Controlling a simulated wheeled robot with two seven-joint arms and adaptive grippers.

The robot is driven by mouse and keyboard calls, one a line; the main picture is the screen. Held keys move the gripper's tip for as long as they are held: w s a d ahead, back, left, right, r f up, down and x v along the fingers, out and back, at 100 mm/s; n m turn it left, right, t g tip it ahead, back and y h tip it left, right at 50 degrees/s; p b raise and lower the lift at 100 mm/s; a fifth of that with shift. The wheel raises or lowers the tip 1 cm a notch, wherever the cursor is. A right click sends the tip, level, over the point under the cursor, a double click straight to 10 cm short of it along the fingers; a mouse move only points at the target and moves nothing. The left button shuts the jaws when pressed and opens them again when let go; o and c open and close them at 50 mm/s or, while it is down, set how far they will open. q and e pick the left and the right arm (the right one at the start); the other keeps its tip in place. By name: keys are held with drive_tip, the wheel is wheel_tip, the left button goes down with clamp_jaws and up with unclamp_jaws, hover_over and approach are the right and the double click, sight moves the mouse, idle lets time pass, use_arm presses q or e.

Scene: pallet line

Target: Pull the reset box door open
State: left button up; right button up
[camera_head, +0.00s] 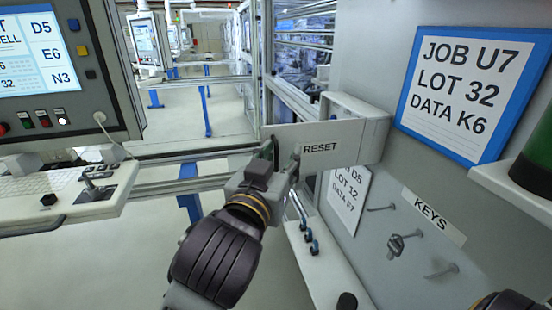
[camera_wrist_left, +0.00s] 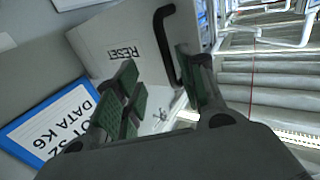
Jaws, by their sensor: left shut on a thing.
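The reset box (camera_head: 355,108) is a light grey box fixed to the wall at the middle right of the head view. Its door (camera_head: 345,150), a flat panel marked RESET, stands swung out from the box toward the left. The door also shows in the left wrist view (camera_wrist_left: 120,35), with its black bar handle (camera_wrist_left: 164,38). My left gripper (camera_head: 284,152) is at the free end of the door, shut on the handle. Its fingers (camera_wrist_left: 165,90) lie on both sides of the bar and partly hide it.
A blue-framed sign (camera_head: 460,92) is on the wall at right. Keys (camera_head: 396,245) hang on hooks below it. A control panel (camera_head: 55,75) and a white shelf (camera_head: 65,195) are at left. Metal rails (camera_head: 180,160) cross behind my left gripper. Floor shows at lower left.

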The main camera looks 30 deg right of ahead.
use_arm(q)
drive_tip(key=shift+s+d+r, duration=0.1)
drive_tip(key=shift+s+d, duration=0.05)
drive_tip(key=shift+s, duration=0.05)
idle(0.5)
drive_tip(key=v, duration=0.7)
drive_tip(key=shift+a, duration=0.25)
idle(0.6)
